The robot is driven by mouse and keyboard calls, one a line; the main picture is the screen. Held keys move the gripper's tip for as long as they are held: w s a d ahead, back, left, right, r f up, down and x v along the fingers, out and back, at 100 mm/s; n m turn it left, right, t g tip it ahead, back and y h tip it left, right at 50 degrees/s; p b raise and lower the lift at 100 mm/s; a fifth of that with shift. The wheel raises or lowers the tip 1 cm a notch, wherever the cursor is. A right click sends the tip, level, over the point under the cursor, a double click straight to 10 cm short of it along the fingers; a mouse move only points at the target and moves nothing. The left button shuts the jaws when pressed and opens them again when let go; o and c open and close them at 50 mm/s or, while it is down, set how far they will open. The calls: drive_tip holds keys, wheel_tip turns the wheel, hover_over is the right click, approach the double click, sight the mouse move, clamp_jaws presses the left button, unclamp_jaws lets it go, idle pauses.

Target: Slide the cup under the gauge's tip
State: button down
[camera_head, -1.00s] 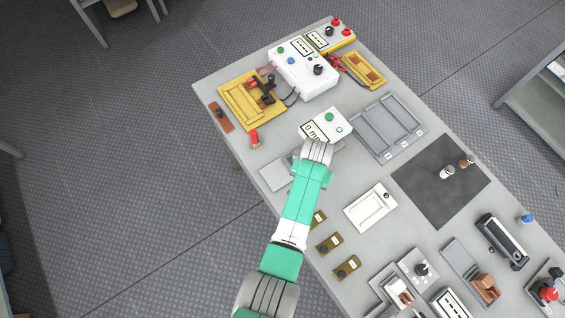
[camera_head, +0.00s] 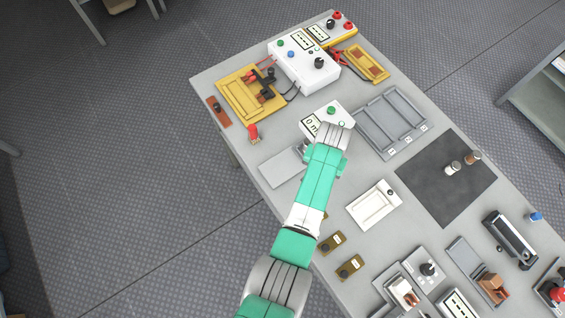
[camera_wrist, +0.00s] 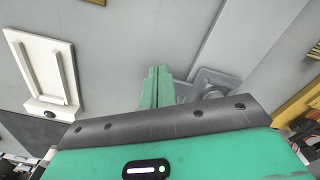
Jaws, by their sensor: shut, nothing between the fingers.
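The gauge (camera_head: 319,119) is a white box with a display and a green button, near the middle of the table in the head view. My arm covers its front edge. A pale grey plate (camera_head: 283,167) lies to its lower left. My gripper (camera_wrist: 157,86) shows in the wrist view as two green fingers shut together, with nothing between them. Just right of the fingers is a small grey block with a rounded part (camera_wrist: 213,84), partly hidden by my wrist housing. I cannot tell whether this is the cup. The gauge's tip is not clearly visible.
A white tray (camera_head: 363,213) lies right of my arm; a grey compartment tray (camera_head: 384,119) is right of the gauge. A dark mat (camera_head: 432,188) holds two small cylinders. White and yellow instruments (camera_head: 312,75) stand at the far end. Brown pieces (camera_head: 332,243) lie near my forearm.

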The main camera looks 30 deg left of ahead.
drive_tip(key=shift+w+d+b, duration=0.2)
drive_tip(key=shift+w+b, duration=0.25)
drive_tip(key=shift+s+r, duration=0.1)
drive_tip(key=shift+s+a+p, duration=0.15)
drive_tip(key=shift+p, duration=0.4)
drive_tip(key=shift+s+a, duration=0.15)
drive_tip(key=shift+s, duration=0.2)
drive_tip(key=shift+p, duration=0.3)
wheel_tip(320, 180, up, 8)
drive_tip(key=p, duration=0.7)
